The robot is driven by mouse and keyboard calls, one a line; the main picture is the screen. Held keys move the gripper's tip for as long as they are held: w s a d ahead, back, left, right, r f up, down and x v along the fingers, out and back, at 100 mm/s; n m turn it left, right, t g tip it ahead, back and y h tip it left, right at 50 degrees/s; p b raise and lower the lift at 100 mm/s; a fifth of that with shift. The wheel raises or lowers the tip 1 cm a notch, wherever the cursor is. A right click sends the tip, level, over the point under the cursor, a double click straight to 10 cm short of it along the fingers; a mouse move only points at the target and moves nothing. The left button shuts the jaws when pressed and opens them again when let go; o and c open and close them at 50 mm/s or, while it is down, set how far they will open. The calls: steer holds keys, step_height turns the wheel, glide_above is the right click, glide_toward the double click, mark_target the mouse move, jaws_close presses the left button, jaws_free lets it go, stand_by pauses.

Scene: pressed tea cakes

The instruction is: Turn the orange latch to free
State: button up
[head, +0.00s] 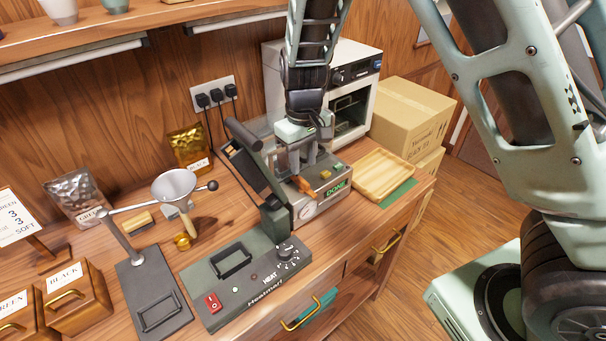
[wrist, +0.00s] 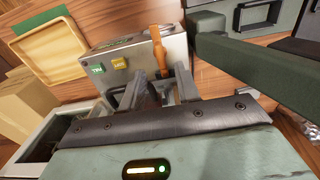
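The orange latch (head: 303,185) is on the front of the grey press machine (head: 325,178), by its round dial. In the wrist view the orange latch (wrist: 158,48) stands out from the machine's panel, near a green and a yellow button. My gripper (head: 302,168) points down right above the latch. In the wrist view my gripper (wrist: 168,84) has its two dark fingers apart, with the latch's near end just beyond or between the tips. I cannot tell whether they touch it.
A green-grey arm with a dark handle (head: 243,134) rises left of the latch. A heater plate (head: 215,268) lies in front, a wooden tray (head: 384,160) to the right. A white oven (head: 285,65) and cardboard boxes (head: 408,112) stand behind. A funnel on a stand (head: 175,183) is left.

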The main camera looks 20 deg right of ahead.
mark_target(303, 180)
step_height(303, 180, down, 6)
steer(key=shift+r+p, duration=0.1)
steer(key=shift+p, duration=0.25)
steer(key=shift+c, duration=0.3)
jaws_close()
